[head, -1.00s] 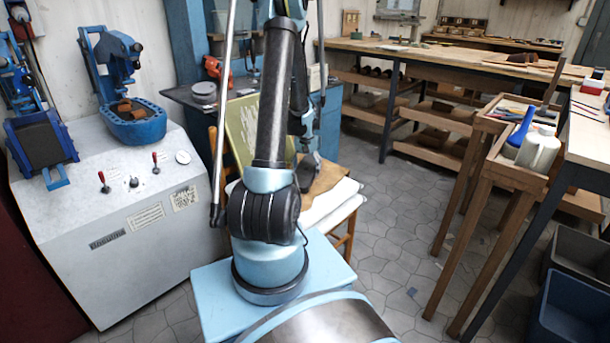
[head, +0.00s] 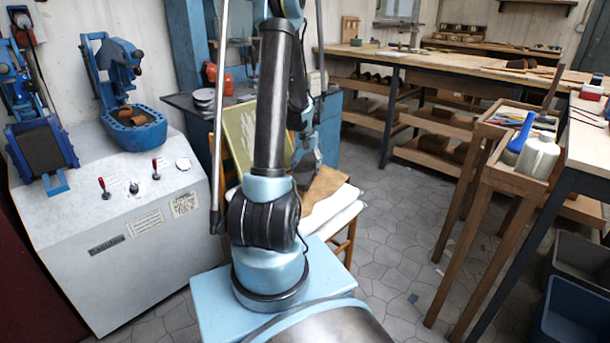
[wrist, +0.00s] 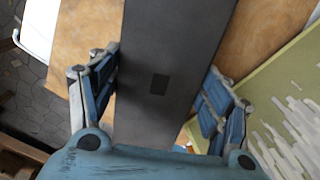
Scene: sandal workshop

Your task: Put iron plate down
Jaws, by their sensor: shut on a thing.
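The iron plate (wrist: 165,60) is a long dark grey slab with a small black square on it in the wrist view. My gripper (wrist: 160,78) has its blue fingers on both long sides of the plate and is shut on it. A tan wooden board (wrist: 262,45) lies behind the plate in the wrist view; I cannot tell whether the plate touches it. In the head view my gripper (head: 307,158) is partly behind my arm, over the chair with the board (head: 325,187).
A yellow-green panel with white streaks (wrist: 290,112) leans beside the board, also in the head view (head: 239,135). White sheets (head: 335,207) lie under the board. A grey machine cabinet (head: 110,215) stands left. A workbench (head: 470,67) and wooden stand (head: 487,170) are right, with open floor between.

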